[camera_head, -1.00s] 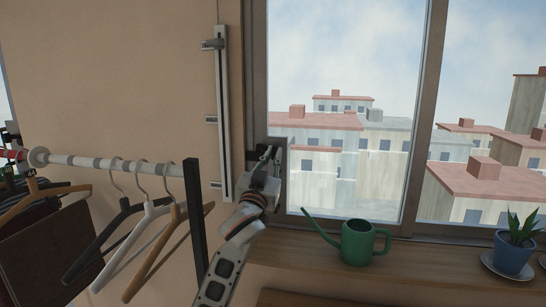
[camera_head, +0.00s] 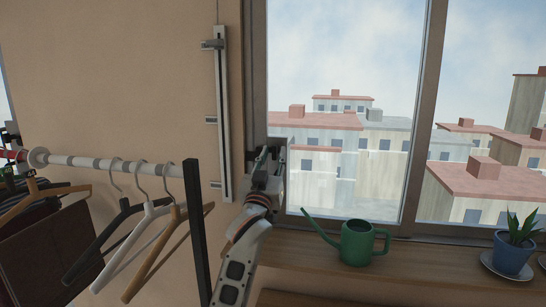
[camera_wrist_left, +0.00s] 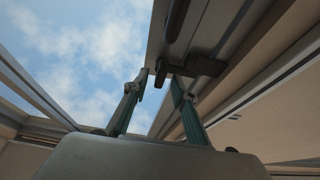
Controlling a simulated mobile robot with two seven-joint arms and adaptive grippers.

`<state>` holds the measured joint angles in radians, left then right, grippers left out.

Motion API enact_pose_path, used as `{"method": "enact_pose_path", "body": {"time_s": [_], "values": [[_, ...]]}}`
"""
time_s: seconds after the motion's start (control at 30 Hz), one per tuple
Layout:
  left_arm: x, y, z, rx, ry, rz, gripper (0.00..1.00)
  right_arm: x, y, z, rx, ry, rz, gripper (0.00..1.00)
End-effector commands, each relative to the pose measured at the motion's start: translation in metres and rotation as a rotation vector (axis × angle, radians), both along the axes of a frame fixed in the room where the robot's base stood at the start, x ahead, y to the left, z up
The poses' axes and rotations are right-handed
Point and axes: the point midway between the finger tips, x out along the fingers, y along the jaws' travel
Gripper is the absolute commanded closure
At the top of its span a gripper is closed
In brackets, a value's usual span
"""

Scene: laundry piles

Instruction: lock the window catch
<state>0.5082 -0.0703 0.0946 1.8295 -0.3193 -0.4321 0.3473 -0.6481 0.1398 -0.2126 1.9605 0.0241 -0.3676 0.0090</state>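The window catch (camera_wrist_left: 205,66) is a dark fitting on the window frame in the left wrist view. A dark bar (camera_wrist_left: 176,18) shows above it. My left gripper (camera_wrist_left: 158,80) has its two teal-sided fingers apart, with the catch's small end at the gap between the tips. The right finger is close to the catch's body; I cannot tell whether it touches. In the head view my left gripper (camera_head: 266,158) is at the left upright of the window frame (camera_head: 256,70), and it hides most of the catch.
A green watering can (camera_head: 357,243) and a potted plant (camera_head: 514,250) stand on the wooden sill (camera_head: 430,266), right of my left arm. A clothes rail (camera_head: 90,162) with several hangers is on the left. A vertical metal track (camera_head: 224,120) runs up the wall.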

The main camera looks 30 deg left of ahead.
Motion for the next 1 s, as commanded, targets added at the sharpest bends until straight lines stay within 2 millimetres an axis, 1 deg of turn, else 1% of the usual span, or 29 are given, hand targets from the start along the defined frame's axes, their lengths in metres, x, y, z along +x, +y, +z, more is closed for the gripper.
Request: {"method": "enact_pose_path", "body": {"time_s": [0.17, 0.27, 0.37, 0.6, 0.7, 0.83, 1.0], "values": [[-0.003, -0.001, -0.002, 0.000, 0.002, 0.000, 0.74, 0.000, -0.001, 0.001, -0.002, -0.001, 0.000, 1.00], [-0.011, -0.003, -0.006, 0.000, 0.002, 0.000, 0.74, 0.000, -0.001, 0.001, -0.001, 0.000, 0.000, 1.00], [-0.026, -0.007, -0.013, 0.000, 0.002, 0.000, 0.74, 0.000, 0.000, 0.001, -0.001, 0.000, 0.000, 1.00], [-0.070, -0.019, -0.032, 0.000, 0.003, -0.001, 0.74, 0.000, 0.000, 0.001, 0.000, -0.001, 0.000, 1.00], [-0.086, -0.023, -0.038, -0.001, 0.002, 0.000, 0.74, 0.000, 0.000, 0.000, 0.000, -0.001, 0.000, 1.00], [-0.099, -0.026, -0.043, 0.000, 0.001, 0.000, 0.74, 0.000, 0.000, 0.001, 0.000, -0.001, 0.000, 1.00], [-0.107, -0.029, -0.046, -0.001, 0.000, 0.000, 0.74, 0.000, 0.000, 0.001, 0.000, -0.001, 0.000, 1.00]]}}
